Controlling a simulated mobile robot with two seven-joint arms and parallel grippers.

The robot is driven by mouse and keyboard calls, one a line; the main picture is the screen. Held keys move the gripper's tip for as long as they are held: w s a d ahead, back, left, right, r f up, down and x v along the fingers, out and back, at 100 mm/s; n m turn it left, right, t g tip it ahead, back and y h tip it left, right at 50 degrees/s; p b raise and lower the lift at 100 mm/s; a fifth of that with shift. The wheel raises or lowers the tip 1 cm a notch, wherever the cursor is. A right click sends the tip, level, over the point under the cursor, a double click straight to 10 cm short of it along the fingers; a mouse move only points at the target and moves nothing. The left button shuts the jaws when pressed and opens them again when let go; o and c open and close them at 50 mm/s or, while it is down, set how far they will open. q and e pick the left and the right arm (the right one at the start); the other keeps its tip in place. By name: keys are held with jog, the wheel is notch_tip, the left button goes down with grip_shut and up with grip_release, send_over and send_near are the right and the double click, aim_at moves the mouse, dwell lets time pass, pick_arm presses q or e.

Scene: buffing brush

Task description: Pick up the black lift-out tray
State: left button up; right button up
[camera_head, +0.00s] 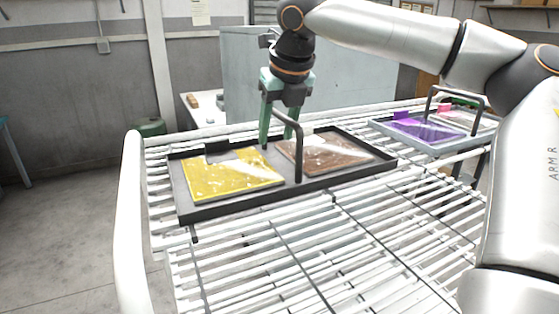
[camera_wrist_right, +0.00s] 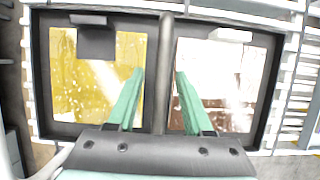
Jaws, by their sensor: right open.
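The black lift-out tray (camera_head: 239,202) lies on the white slatted rack in the head view, with a yellow panel (camera_head: 230,174) on its left and a brown panel (camera_head: 325,152) on its right. A dark arched handle (camera_head: 299,150) rises across its middle. My right gripper (camera_head: 278,146) is open, with green fingers pointing down over the tray by the handle. In the right wrist view, the handle (camera_wrist_right: 164,70) runs between the two fingertips (camera_wrist_right: 158,73), and the tray (camera_wrist_right: 41,70) spreads to both sides. I cannot tell whether the fingers touch the handle. My left gripper is not in view.
A second, grey tray (camera_head: 437,146) with a dark handle, a purple panel and a pink piece stands at the right on the rack. The white slatted rack (camera_head: 300,258) is bare in front of the black tray. A large grey box (camera_head: 245,75) stands behind.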

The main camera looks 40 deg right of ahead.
jog(key=shift+f, duration=0.2)
jog(key=shift+c, duration=0.3)
grip_shut()
jog(key=shift+r, duration=0.1)
dwell(1.2)
